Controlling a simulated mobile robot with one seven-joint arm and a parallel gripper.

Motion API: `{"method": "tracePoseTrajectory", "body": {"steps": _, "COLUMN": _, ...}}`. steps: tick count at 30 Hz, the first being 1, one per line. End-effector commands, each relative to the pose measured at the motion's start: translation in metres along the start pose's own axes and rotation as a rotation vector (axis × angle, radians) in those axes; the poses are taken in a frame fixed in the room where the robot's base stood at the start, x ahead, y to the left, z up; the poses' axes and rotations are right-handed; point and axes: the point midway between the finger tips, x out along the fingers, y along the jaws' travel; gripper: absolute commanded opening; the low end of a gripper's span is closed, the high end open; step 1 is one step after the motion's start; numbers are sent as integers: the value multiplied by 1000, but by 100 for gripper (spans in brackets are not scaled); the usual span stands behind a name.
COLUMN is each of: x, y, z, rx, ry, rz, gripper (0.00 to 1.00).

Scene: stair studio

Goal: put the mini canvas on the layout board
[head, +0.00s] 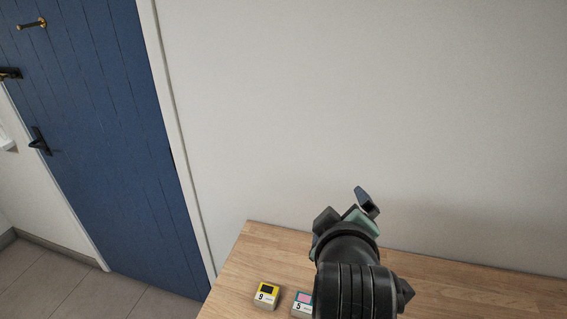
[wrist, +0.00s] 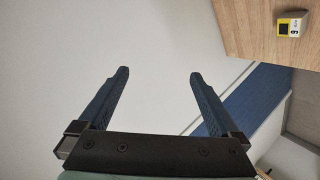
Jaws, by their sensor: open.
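My gripper (head: 347,206) is above the wooden table in the head view, with my arm reaching in from the bottom. In the wrist view my gripper (wrist: 158,74) has its two dark fingers wide apart, with nothing between them but pale wall behind. I cannot make out a mini canvas or a layout board in either view. My arm hides part of the table.
The wooden table (head: 242,268) stands against a pale wall. On it are a yellow-and-white box marked 9 (head: 266,295), also in the wrist view (wrist: 291,24), and a box marked 5 (head: 302,303) partly behind my arm. A blue door (head: 100,130) is at left.

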Motion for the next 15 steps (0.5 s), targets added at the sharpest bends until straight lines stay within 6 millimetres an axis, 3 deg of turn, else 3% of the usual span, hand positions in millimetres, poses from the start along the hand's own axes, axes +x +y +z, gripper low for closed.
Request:
{"method": "tracePoseTrajectory", "body": {"steps": 1, "x": -20, "y": 28, "z": -42, "rx": 85, "ry": 126, "rz": 102, "gripper": 99}}
{"method": "tracePoseTrajectory", "body": {"steps": 3, "x": -55, "y": 65, "z": -93, "rx": 223, "ry": 312, "rz": 222, "gripper": 99}}
{"method": "tracePoseTrajectory", "body": {"steps": 5, "x": -94, "y": 93, "z": -131, "rx": 341, "ry": 483, "rz": 302, "gripper": 99}}
{"method": "tracePoseTrajectory", "body": {"steps": 6, "x": -122, "y": 109, "z": -152, "rx": 416, "ry": 598, "rz": 343, "gripper": 99}}
{"method": "tracePoseTrajectory", "body": {"steps": 9, "x": -191, "y": 139, "z": -190, "rx": 581, "ry": 867, "rz": 402, "gripper": 99}}
{"method": "tracePoseTrajectory", "body": {"steps": 12, "x": -248, "y": 157, "z": -209, "rx": 700, "ry": 1080, "rz": 420, "gripper": 99}}
{"method": "tracePoseTrajectory", "body": {"steps": 15, "x": -285, "y": 166, "z": -216, "rx": 772, "ry": 1217, "rz": 419, "gripper": 99}}
